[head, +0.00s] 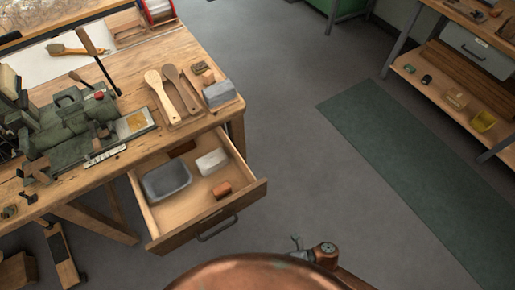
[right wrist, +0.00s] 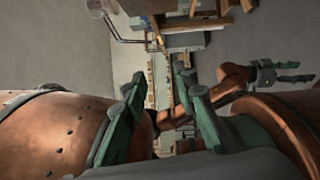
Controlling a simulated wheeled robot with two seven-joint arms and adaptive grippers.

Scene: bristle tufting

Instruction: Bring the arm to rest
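In the right wrist view, the two green fingers of my right gripper (right wrist: 157,95) stand wide apart with nothing between them. At the right of that view another copper arm of mine ends in a small gripper (right wrist: 292,71), which I take as my left. Its two prongs show a gap and hold nothing that I can see. In the head view my copper body fills the bottom edge. A copper joint with a small grey-green tip beside it shows there; I cannot tell which arm it belongs to. Neither gripper touches the bench.
The wooden bench (head: 137,68) at left holds a green machine (head: 70,120), wooden paddles (head: 160,92) and a grey block (head: 218,93). Its drawer (head: 205,205) stands open, with a grey tray (head: 166,180) and blocks inside. Floor with a green mat (head: 400,165) lies clear at right, before a shelf unit (head: 440,78).

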